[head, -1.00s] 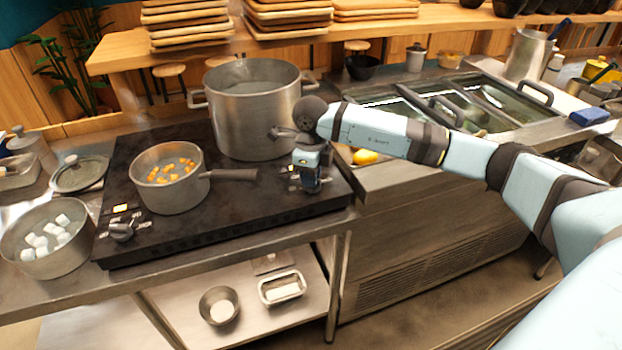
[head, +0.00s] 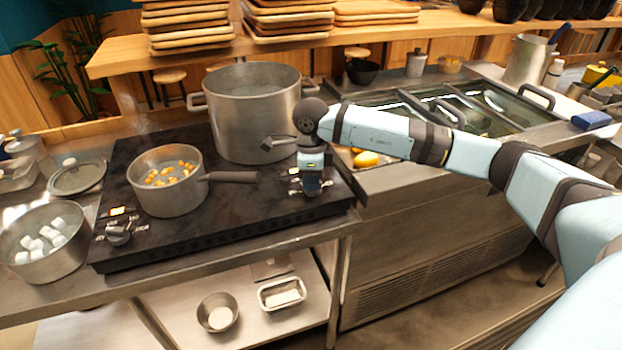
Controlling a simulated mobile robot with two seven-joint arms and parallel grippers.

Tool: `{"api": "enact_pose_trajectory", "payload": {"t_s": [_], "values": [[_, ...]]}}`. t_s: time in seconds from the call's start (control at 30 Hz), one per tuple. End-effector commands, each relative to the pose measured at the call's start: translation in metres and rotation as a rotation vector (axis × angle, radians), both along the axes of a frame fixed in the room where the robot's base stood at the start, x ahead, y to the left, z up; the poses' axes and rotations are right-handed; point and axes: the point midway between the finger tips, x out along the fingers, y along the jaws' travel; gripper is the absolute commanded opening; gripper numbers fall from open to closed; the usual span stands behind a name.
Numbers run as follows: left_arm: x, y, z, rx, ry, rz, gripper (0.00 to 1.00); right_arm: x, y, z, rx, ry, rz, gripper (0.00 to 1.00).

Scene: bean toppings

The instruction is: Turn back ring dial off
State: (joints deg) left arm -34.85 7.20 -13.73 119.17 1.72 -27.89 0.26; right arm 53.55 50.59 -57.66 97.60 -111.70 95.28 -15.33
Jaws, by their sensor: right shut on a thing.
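The black cooktop (head: 150,248) carries a dial at each front corner. The left dial (head: 118,234) is in plain view, with a lit orange mark beside it. My right gripper (head: 312,190) points down over the right front corner and is shut on the dial there. That dial is mostly hidden by the gripper, so I cannot read its setting. A large steel pot (head: 255,125) stands at the back of the cooktop, close behind my right gripper. A saucepan with orange pieces (head: 172,198) stands at the front left. My left gripper is not in view.
The saucepan's handle (head: 232,177) points right, towards my gripper. A pot of white cubes (head: 70,262) and a lid (head: 80,176) stand left of the cooktop. A counter with sunken glass-covered bins (head: 540,97) is at the right. Wooden trays (head: 190,22) are stacked on the shelf behind.

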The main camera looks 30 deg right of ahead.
Motion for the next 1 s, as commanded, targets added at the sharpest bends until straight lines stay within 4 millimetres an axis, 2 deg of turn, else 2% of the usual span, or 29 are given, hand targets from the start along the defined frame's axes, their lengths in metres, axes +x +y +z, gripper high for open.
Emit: {"api": "enact_pose_trajectory", "payload": {"t_s": [0.07, 0.1, 0.2, 0.57, 0.73, 1.0], "values": [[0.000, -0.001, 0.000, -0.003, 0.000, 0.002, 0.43, 0.000, 0.000, 0.001, 0.000, -0.001, 0.001, 0.00], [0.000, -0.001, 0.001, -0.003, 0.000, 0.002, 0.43, 0.000, 0.000, 0.001, 0.000, -0.001, 0.001, 0.19], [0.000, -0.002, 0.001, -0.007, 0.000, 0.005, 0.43, 0.000, 0.000, 0.001, 0.000, -0.001, 0.001, 0.42], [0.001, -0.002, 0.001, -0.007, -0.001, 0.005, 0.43, 0.000, 0.000, 0.006, 0.000, -0.001, 0.000, 0.43], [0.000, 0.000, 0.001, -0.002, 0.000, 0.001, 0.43, 0.001, 0.000, 0.032, 0.000, -0.004, 0.001, 0.43], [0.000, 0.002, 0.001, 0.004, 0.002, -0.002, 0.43, 0.001, 0.000, 0.094, 0.000, -0.005, 0.001, 0.43]]}}
